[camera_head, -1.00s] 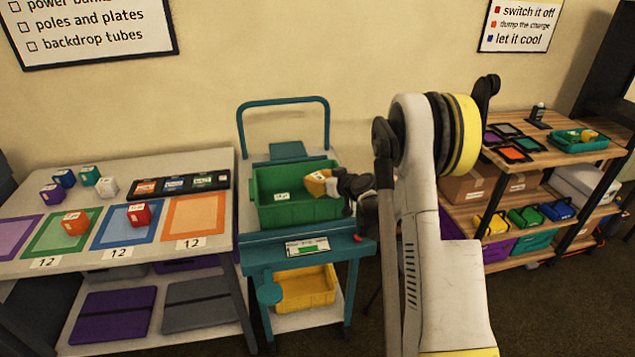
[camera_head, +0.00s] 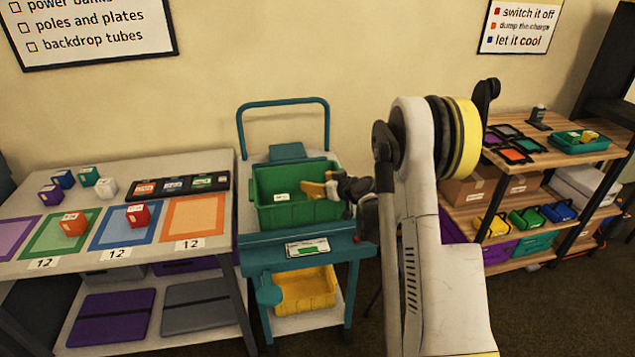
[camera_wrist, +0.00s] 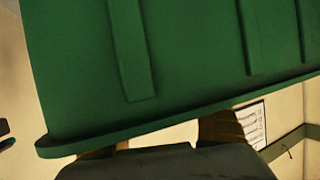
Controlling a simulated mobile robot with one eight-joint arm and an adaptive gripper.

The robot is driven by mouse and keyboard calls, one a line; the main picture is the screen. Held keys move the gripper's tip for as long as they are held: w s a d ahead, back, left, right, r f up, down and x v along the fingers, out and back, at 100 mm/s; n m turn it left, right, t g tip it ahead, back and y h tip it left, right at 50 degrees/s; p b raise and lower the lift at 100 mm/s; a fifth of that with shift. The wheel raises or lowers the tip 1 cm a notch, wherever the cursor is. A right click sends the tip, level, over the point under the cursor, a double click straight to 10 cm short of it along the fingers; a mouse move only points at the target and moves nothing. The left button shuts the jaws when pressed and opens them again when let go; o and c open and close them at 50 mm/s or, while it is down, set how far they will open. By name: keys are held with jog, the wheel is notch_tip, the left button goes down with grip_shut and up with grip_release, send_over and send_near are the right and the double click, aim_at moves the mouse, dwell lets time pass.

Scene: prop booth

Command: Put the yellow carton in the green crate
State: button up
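The teal cart (camera_head: 262,243) has a tall handle behind the crate and a yellow bin (camera_head: 305,288) below. A table (camera_head: 190,160) with coloured mats and small boxes stands left. A wooden shelf unit (camera_head: 525,160) with trays and bins stands right.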

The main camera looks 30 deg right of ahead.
jog(key=shift+r+p, duration=0.3)
jog(key=p+v, duration=0.1)
jog(key=v, duration=0.3)
jog(key=p+v, duration=0.1)
jog(key=v, duration=0.3)
jog(key=r+p+v, duration=0.1)
jog(key=v, duration=0.3)
jog(key=shift+w+p, duration=0.1)
jog(key=shift+p, duration=0.2)
jog(key=s+a+r+g, duration=0.2)
jog(key=s+a+r, duration=0.3)
jog(key=a, duration=0.4)
jog(key=s+a+r+g, duration=0.2)
jog(key=s+a+r, duration=0.25)
jog(key=a, duration=0.35)
jog(key=s+a+r+g, duration=0.1)
jog(key=s+a, duration=0.2)
jog(key=s, duration=0.6)
jog(key=s+a+m+g+h, duration=0.1)
jog(key=s+a, duration=0.2)
jog(key=s, duration=0.6)
jog(key=shift+s+a+r+g, duration=0.15)
jog(key=shift+s+r+g, duration=0.15)
jog(key=shift+s+r, duration=0.1)
